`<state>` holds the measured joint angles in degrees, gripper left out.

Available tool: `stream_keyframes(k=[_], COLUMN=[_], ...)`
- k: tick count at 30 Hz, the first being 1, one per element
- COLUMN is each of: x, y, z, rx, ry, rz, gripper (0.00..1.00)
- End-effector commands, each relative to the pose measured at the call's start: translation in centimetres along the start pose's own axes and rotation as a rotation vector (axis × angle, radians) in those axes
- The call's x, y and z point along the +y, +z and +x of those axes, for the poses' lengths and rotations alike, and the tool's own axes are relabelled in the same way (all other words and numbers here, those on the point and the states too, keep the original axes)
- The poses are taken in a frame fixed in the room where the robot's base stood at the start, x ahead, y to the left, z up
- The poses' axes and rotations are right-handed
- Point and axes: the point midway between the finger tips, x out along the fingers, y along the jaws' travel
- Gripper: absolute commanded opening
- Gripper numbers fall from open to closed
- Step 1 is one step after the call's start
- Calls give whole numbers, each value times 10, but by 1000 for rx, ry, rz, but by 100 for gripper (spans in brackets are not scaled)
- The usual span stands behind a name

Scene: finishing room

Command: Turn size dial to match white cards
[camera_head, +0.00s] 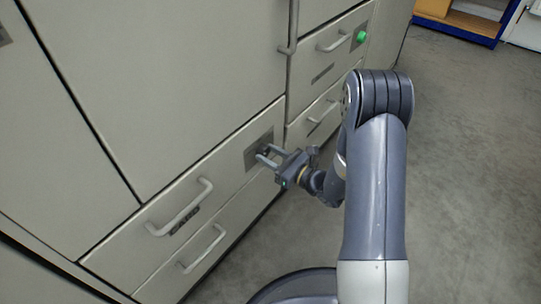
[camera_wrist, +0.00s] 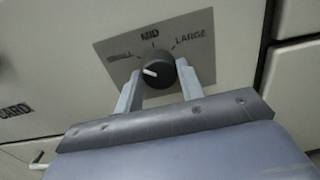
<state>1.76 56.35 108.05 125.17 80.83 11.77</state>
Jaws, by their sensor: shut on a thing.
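The size dial (camera_wrist: 157,69) is a round black knob with a white pointer line on a grey metal plate (camera_wrist: 197,27) marked SMALL, MID and LARGE. SMALL is partly blurred. The pointer faces left, towards the SMALL side and a little below that word. My gripper (camera_head: 267,154) is at the plate (camera_head: 252,157) on the cabinet front. In the wrist view its two fingers stand either side of the dial, shut on it. In the head view the fingers largely hide the dial. No white cards are in view.
A drawer front with a CARD label (camera_wrist: 15,110) lies left of the plate. Drawer handles (camera_head: 180,208) stick out below and left of my gripper. A green button (camera_head: 362,37) sits on an upper right drawer. The grey floor (camera_head: 460,170) at right is clear.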

Motion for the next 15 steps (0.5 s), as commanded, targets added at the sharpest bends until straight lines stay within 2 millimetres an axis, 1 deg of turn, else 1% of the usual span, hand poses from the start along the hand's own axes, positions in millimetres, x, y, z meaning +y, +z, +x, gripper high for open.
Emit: stream_keyframes(k=[5, 6, 13, 15], x=[0, 0, 0, 0], y=[-1, -1, 0, 0], z=[0, 0, 0, 0], rx=[2, 2, 1, 0], ry=[0, 0, 0, 0], rz=[1, 1, 1, 1], gripper=[14, 40, 58, 58])
